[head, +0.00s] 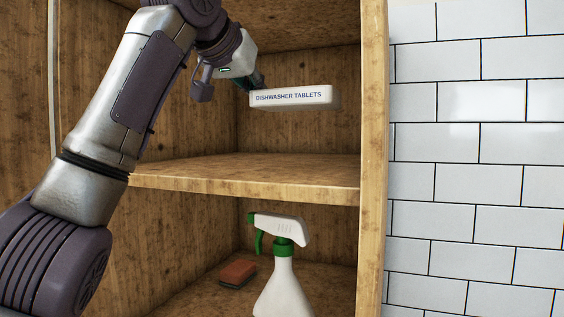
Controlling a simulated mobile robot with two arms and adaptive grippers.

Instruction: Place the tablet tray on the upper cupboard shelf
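The tablet tray (292,98) is a white, shallow box labelled "DISHWASHER TABLETS". It is held level in the air inside the upper compartment of the cupboard, clear above the upper shelf (290,174). My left gripper (254,82) is at the tray's left end, shut on it; the fingertips are small and dark and partly hidden by the tray and the gripper body. My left arm comes in from the left across the cupboard's front. My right gripper is not in view.
The upper shelf looks bare where it shows. Below it, a white spray bottle with a green collar (283,250) and a brown sponge (238,273) stand on the lower shelf. The cupboard's right side panel (373,150) borders a white tiled wall (470,160).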

